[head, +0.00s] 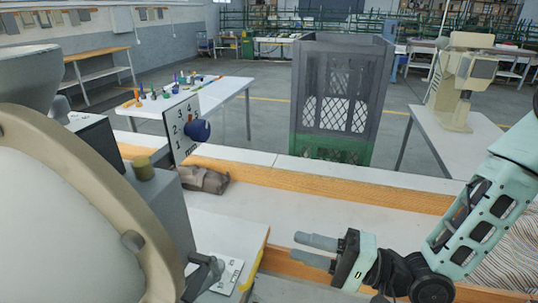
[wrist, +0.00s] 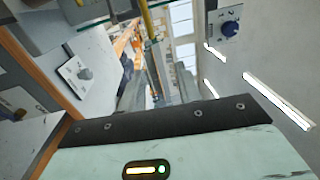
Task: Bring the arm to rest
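My gripper (head: 297,247) is in the lower middle of the head view, pointing left over the near bench. Its two grey fingers are apart with nothing between them. In the wrist view the gripper's fingers (wrist: 158,95) show beyond the pale wrist body, again with a gap. My pale green arm comes in from the right and is bent, not touching anything that I can see. The eyelet press (head: 65,185) stands at the left, apart from the gripper.
A dial plate with a blue knob (head: 196,131) stands on the press, with a second knob plate (head: 225,272) lower down. A crumpled grey cloth-like item (head: 203,179) lies on the bench (head: 330,200). Beyond are a dark mesh bin (head: 340,95) and a beige machine (head: 460,85).

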